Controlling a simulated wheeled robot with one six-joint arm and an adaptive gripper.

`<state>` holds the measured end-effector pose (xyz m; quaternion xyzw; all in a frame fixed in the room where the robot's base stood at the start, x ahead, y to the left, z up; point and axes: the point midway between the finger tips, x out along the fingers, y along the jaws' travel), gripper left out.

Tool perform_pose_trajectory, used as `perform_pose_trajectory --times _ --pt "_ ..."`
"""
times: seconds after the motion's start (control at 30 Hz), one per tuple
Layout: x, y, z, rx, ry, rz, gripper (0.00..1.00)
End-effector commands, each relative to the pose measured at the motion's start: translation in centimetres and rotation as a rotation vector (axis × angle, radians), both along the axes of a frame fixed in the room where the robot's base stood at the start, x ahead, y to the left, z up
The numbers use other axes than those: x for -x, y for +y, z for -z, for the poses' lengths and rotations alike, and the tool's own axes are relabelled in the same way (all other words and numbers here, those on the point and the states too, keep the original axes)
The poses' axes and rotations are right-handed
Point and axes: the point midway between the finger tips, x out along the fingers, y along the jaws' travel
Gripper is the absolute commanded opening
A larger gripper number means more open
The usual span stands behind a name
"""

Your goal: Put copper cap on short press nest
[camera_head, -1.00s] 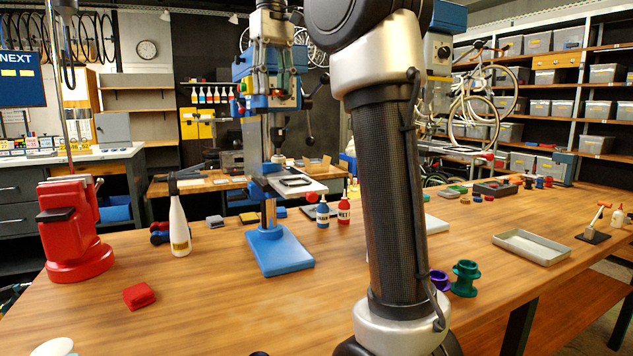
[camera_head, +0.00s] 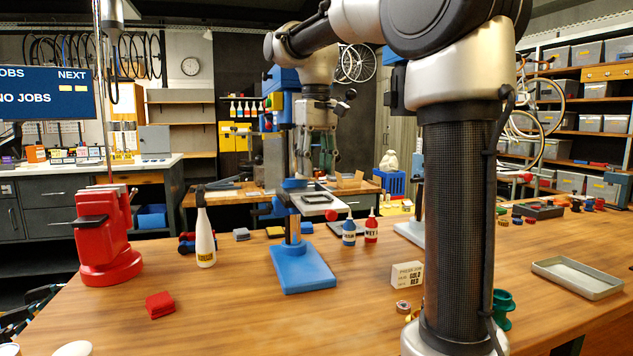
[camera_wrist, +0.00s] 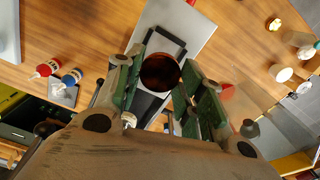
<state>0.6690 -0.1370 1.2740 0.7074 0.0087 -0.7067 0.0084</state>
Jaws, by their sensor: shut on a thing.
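My gripper (camera_wrist: 160,88) is shut on a round copper cap (camera_wrist: 160,72), held between its green-padded fingers in the wrist view. A black square nest frame (camera_wrist: 163,38) lies on the grey press plate (camera_wrist: 193,30), behind the cap in the wrist view. The nest also shows in the head view (camera_head: 318,197), below the fingers. The cap covers part of the nest, and I cannot tell whether they touch.
A red stand (camera_head: 105,235) and white bottle (camera_head: 205,235) are left of the press. Blue (camera_head: 348,232) and red (camera_head: 371,230) bottles stand to its right. A red block (camera_head: 160,304) lies in front. A grey tray (camera_head: 577,278) is at right. The front middle bench is mostly clear.

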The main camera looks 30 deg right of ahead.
Motion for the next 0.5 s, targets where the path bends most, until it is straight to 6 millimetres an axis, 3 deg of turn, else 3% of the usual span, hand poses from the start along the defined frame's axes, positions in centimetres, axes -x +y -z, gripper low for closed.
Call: perform_pose_trajectory --times 0.2,0.5 --pt "0.1 0.0 3.4 0.000 0.003 0.000 0.08" --pt "0.0 0.0 4.0 0.000 0.001 0.000 0.08"
